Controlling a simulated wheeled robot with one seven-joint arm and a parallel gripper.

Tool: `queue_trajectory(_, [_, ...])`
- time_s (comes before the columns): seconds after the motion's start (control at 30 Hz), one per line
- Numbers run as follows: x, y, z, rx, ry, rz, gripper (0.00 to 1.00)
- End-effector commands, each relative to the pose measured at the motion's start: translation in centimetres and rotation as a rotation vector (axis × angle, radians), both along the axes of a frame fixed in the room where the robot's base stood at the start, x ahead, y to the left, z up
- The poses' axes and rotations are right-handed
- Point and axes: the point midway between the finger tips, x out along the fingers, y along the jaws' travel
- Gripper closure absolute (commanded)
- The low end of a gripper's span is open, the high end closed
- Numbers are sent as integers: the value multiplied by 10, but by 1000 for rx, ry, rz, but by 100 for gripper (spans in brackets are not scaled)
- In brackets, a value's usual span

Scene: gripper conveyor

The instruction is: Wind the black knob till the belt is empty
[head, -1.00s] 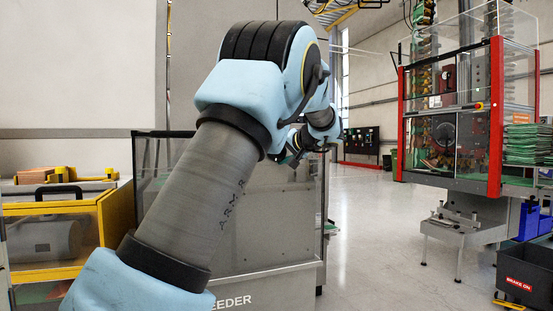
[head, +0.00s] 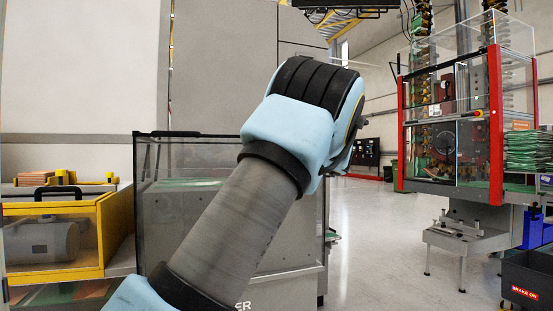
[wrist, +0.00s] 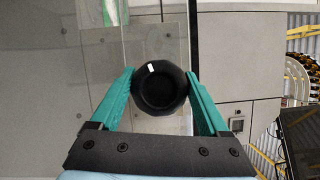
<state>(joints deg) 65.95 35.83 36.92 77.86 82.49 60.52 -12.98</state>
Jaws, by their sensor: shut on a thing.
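The black knob (wrist: 160,87) shows in the wrist view, round with faceted sides and a small white mark near its upper left edge. My gripper (wrist: 162,95) has its two teal fingers on either side of the knob, shut on it. A strip of green and white (wrist: 112,13) shows at the top of the wrist view, behind a clear panel; I cannot tell whether it is on the belt. In the head view my arm hides the knob and my gripper.
A feeder cabinet with clear panels (head: 160,200) stands behind my arm. A yellow-framed case (head: 100,230) is at the left. A red-posted machine (head: 495,120) and a dark bin (head: 528,280) stand at the right. The floor (head: 385,240) between is clear.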

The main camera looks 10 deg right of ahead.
Motion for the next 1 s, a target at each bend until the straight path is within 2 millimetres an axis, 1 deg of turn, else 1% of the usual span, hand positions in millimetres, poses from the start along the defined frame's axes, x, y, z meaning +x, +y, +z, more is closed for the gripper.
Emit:
queue_trajectory(0.03, [0,-1,-3,47,7,-2,77])
queue_trajectory(0.6, [0,-2,-1,563,74,-2,77])
queue_trajectory(0.8, [0,-3,0,694,91,-3,77])
queue_trajectory(1.0, [0,-2,0,780,103,-2,77])
